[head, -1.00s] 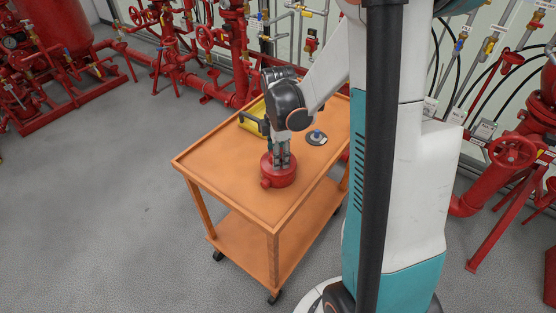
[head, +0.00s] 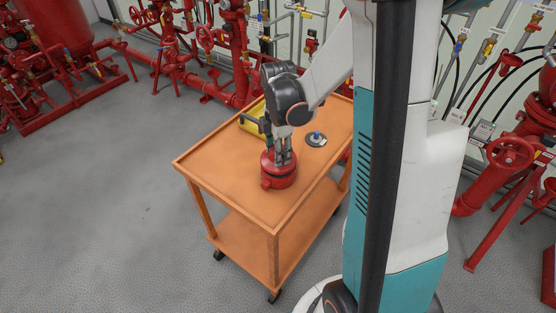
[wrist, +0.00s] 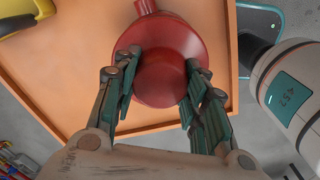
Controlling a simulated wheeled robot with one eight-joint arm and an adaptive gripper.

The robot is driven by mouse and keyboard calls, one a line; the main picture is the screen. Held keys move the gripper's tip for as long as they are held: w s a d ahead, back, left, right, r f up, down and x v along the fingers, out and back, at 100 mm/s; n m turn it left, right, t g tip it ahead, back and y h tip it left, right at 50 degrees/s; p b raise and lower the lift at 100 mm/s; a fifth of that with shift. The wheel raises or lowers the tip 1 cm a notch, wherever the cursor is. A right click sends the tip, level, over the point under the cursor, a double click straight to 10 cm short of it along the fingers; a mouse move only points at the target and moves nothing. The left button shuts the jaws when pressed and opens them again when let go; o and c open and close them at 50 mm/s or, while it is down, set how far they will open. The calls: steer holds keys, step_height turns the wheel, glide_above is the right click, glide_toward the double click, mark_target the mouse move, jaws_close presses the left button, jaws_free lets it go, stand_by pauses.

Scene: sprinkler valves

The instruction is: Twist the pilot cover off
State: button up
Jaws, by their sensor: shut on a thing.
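The red pilot cover (head: 268,159) is the upper part of a round red unit standing on the orange cart. Its lower body (head: 279,182) rests on the cart top, and a dark band now shows between the two parts. My gripper (head: 283,158) points down from above, its fingers shut on the cover. In the wrist view, the fingers (wrist: 160,62) straddle the round red cover (wrist: 162,85) from both sides. A short red stub (wrist: 146,5) sticks out at the far edge. How far the cover stands off the body cannot be told.
The orange cart top (head: 225,165) has a raised rim. Red pipes (head: 205,85) line the back. The cart's front left is clear.

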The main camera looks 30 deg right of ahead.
steer(key=shift+r+p, duration=0.85)
steer(key=shift+r, duration=0.45)
steer(key=shift+s, duration=0.1)
